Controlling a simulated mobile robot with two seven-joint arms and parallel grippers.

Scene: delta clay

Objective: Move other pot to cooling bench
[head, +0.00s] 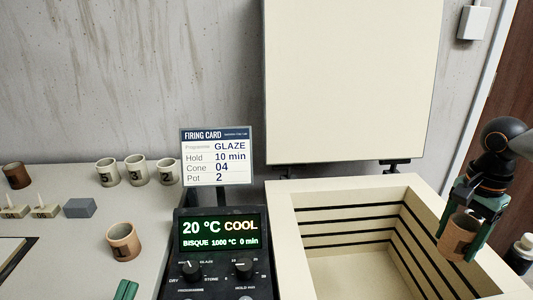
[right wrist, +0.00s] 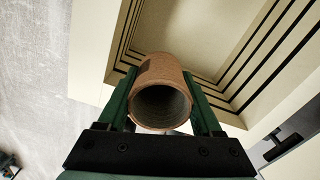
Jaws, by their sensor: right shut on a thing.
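My right gripper (head: 460,222) is shut on a terracotta pot (head: 457,237) with a dark mark, held over the right wall of the open kiln (head: 283,222). In the right wrist view the pot (right wrist: 155,72) sits between the green fingers (right wrist: 162,105), its open mouth facing the camera. Another terracotta pot (head: 124,243) with a mark stands upright on the grey bench (head: 75,222) at the left. Only the green tip of my left gripper (head: 127,290) shows at the bottom edge. Which surface is the cooling bench I cannot tell.
Three pale numbered cups (head: 136,171), a darker brown pot (head: 17,176), a grey block (head: 79,208) and small labelled stands (head: 44,211) are on the bench. A controller (head: 220,245) reads 20 °C COOL. The firing card (head: 217,157) says Pot 2. The kiln lid (head: 352,80) is raised.

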